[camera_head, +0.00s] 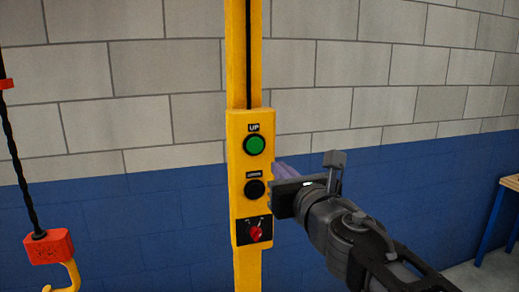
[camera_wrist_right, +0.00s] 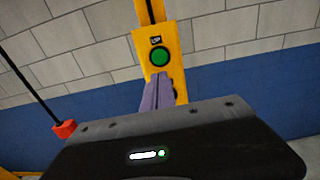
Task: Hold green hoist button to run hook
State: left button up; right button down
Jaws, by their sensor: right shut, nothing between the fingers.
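The yellow control panel (camera_head: 238,160) stands upright on a yellow post and carries a green UP button (camera_head: 254,145). The green button also shows in the wrist view (camera_wrist_right: 159,57), above my fingertips. A black button (camera_head: 255,188) sits below it, and a red knob (camera_head: 256,233) is at the bottom. The yellow hook (camera_head: 69,279) hangs under an orange-red block (camera_head: 50,246) on a dark line at the left. My right gripper (camera_head: 282,172) is shut and empty, close to the panel's right side, lower than the green button. Any contact is unclear. My left gripper is not in view.
A block wall (camera_head: 350,80), pale above and blue below, stands behind. A table with a wooden top and blue legs (camera_head: 490,226) shows at the right edge. The space between the panel and the hook looks clear.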

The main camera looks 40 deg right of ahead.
jog(key=shift+w, duration=0.1)
jog(key=b, duration=0.3)
send_near(256, 145)
jog(key=x, duration=0.5)
jog(key=shift+w+f, duration=0.1)
jog(key=shift+w, duration=0.25)
jog(key=shift+w+d, duration=0.25)
jog(key=shift+w, duration=0.25)
